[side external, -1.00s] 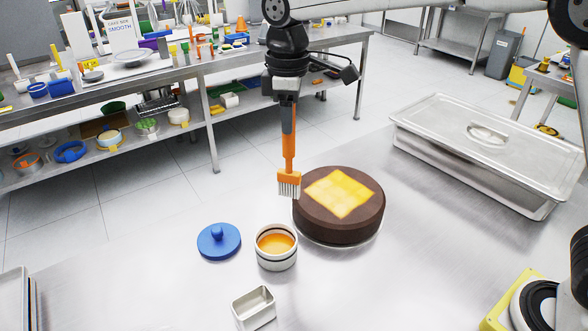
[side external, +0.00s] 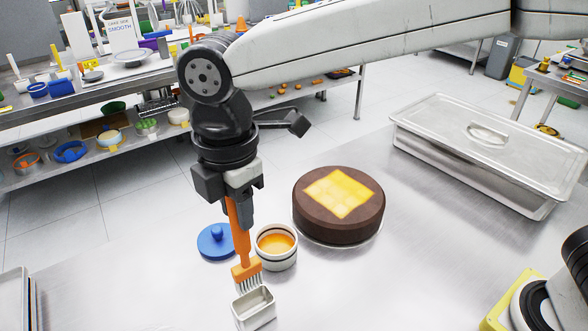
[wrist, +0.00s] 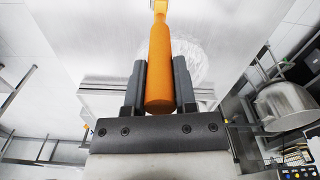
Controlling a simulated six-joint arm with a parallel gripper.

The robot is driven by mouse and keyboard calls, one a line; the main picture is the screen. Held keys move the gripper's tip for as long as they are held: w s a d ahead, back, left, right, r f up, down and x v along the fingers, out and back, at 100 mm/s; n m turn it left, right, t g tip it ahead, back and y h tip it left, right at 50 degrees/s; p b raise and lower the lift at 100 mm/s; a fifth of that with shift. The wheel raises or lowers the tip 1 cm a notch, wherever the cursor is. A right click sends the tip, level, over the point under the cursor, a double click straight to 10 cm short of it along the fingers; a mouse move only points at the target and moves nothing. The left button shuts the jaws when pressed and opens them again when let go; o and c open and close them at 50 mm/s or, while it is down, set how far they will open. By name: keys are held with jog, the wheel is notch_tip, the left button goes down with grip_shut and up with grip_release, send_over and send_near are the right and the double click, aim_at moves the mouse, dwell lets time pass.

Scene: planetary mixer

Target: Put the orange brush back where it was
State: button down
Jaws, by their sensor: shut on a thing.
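The orange brush (side external: 240,240) hangs bristles down from my gripper (side external: 240,205), which is shut on its handle. In the wrist view, the orange handle (wrist: 160,65) sits between the two dark fingers of my gripper (wrist: 160,85). In the side view, the pale bristles overlap the back edge of a small open metal tin (side external: 255,312). I cannot tell whether they touch it or are above it. The tin looks empty. A white jar (side external: 277,262) of orange liquid stands just right of the brush.
A blue knobbed lid (side external: 213,243) lies behind the brush, partly hidden by it. A brown cake (side external: 335,220) with a yellow glazed square stands right of the jar. A lidded steel pan (side external: 480,150) is farther right.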

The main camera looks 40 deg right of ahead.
aim_at(245, 256)
jog(key=shift+f, duration=5.1)
jog(key=shift+c, duration=2)
grip_release()
notch_tip(245, 256, up, 12)
jog(key=shift+r, duration=0.15)
jog(key=shift+d, duration=0.1)
